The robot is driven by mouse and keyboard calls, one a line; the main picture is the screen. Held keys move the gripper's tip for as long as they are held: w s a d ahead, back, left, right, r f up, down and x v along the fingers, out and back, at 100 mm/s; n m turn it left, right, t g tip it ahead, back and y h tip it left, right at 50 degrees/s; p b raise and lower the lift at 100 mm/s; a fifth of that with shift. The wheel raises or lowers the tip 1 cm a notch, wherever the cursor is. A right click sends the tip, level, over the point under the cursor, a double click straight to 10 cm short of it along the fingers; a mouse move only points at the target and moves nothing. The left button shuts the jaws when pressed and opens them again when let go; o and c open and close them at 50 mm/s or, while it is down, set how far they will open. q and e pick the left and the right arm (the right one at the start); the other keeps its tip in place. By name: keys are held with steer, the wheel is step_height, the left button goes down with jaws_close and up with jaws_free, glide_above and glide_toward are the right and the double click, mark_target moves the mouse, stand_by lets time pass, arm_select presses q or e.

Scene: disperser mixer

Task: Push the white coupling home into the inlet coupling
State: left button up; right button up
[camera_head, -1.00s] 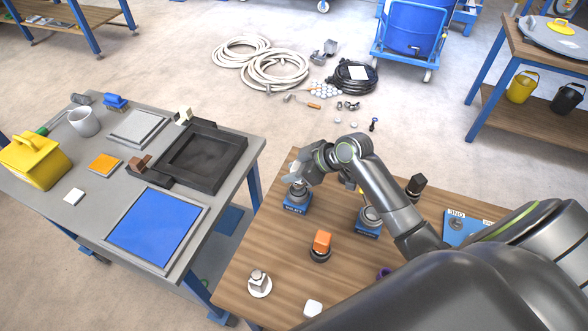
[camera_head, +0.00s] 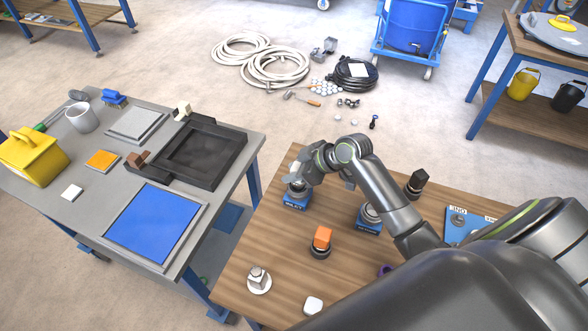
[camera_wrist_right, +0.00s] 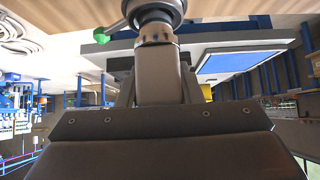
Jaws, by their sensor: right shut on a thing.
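The inlet coupling is a grey metal fitting on a small blue labelled base (camera_head: 295,201), near the far left edge of the wooden table. My right gripper (camera_head: 298,179) is directly above it, shut on the white coupling (camera_head: 294,170). A pale bit of the white coupling shows between the fingers; the rest is hidden. In the right wrist view a pale grey cylinder (camera_wrist_right: 157,75) stands in the jaws, with a round metal fitting (camera_wrist_right: 153,10) at its far end. The two parts look touching or nearly so; I cannot tell how deep they sit. My left gripper is out of view.
A second blue-based fitting (camera_head: 369,219) stands right of the inlet, and an orange-topped part (camera_head: 321,239) in front. A white-flanged part (camera_head: 259,279), a white block (camera_head: 313,305) and a black knob (camera_head: 417,181) share the table. The grey table (camera_head: 90,200) is left, across a gap.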

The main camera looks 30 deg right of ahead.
steer(key=shift+f+b, duration=0.7)
steer(key=shift+f, duration=0.4)
steer(key=o, duration=1.2)
steer(key=b+v, duration=0.1)
steer(key=v, duration=1.6)
steer(key=shift+s, duration=0.25)
steer(key=shift+d+r, duration=0.1)
